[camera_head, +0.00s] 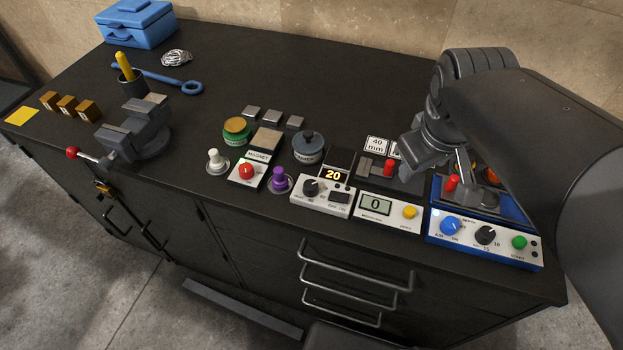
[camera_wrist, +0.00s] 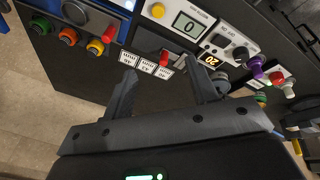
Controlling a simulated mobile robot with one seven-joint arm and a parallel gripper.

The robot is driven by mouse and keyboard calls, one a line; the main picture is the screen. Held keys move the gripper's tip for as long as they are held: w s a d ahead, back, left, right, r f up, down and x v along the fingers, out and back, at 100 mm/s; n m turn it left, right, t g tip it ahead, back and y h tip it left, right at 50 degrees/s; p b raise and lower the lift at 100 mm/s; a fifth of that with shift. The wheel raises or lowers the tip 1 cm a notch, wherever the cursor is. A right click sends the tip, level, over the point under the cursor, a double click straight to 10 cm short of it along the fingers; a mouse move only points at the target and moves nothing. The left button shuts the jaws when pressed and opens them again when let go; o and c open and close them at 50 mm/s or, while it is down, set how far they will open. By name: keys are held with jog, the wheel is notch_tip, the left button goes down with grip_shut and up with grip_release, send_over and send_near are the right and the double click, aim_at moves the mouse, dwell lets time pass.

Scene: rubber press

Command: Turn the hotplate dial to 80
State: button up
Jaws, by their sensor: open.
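The hotplate is a white control box (camera_head: 322,196) at the bench's front edge. Its black dial (camera_head: 311,187) sits on the front panel, and its display (camera_head: 333,175) reads 20. The wrist view shows the dial (camera_wrist: 240,53) and the display (camera_wrist: 211,60) at upper right. My gripper (camera_head: 433,174) is open and empty above the right part of the bench, right of the hotplate and apart from the dial. In the wrist view my gripper (camera_wrist: 160,70) has its two fingers spread wide. The dial's exact pointer setting is too small to read.
A blue press panel (camera_head: 485,238) is farther right. A purple knob (camera_head: 280,179) and a red-button box (camera_head: 246,173) stand to the left. A dark lidded pot (camera_head: 308,147) is behind. The bench's back middle is clear.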

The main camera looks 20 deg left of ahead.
jog(key=w+a+f+n+g, duration=0.2)
jog(key=a+n, duration=0.4)
jog(key=a, duration=0.5)
jog(key=n+g, duration=0.1)
jog(key=n, duration=0.5)
send_near(311, 185)
jog(key=f, duration=0.8)
jog(key=shift+w+f, duration=0.25)
jog(key=shift+f, duration=0.1)
jog(key=c, duration=1)
